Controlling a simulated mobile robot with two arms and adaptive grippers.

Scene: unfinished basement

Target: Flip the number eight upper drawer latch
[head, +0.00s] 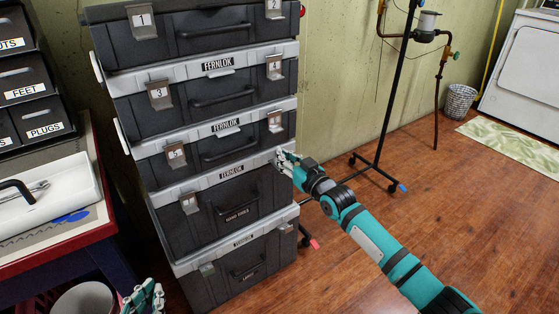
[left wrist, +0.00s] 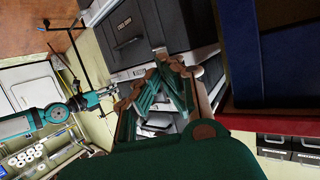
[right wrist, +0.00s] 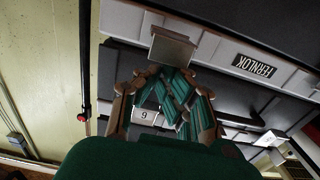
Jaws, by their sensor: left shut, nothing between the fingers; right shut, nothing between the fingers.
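The stack of dark drawers with grey rails (head: 245,205) stands ahead, with numbered metal latches on both sides. Latch six (head: 275,121) shows just above my right gripper (head: 284,158). My right gripper is shut and empty at the right edge of the stack, and covers the place where latch eight would be. In the right wrist view a metal latch plate (right wrist: 172,48) lies just beyond its fingertips; its number is not visible. A smaller latch plate (right wrist: 145,116) behind the fingers reads like a nine or an upside-down six. My left gripper (head: 146,294) is shut and empty, low and left of the stack.
A red-edged bench (head: 62,238) with a white tray (head: 50,200) stands at the left, with labelled bins (head: 35,130) above. A wheeled black stand (head: 385,120) is right of the stack. Wooden floor (head: 470,200) is open at the right.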

